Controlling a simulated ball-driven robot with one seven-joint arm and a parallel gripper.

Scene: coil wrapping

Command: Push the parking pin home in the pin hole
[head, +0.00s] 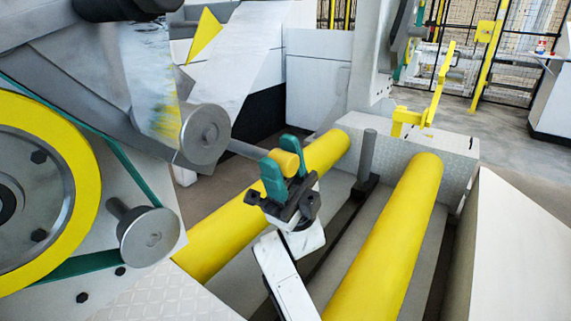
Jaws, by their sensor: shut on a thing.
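The parking pin (288,164) has a yellow knob and a grey shaft. The shaft runs left and slightly up from the knob to behind the edge of a grey round roller end (205,134). My gripper (284,161) has teal fingers, shut on the yellow knob, one on each side. A length of bare shaft shows between the knob and the roller end. The pin hole itself does not show, so I cannot tell how deep the shaft's tip sits.
Two long yellow rollers (394,240) lie below and beside my arm, with an upright grey post (367,155) between them. A large yellow-rimmed wheel (70,180) and a smaller grey pulley (149,236) stand at left. Open floor (530,150) lies at right.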

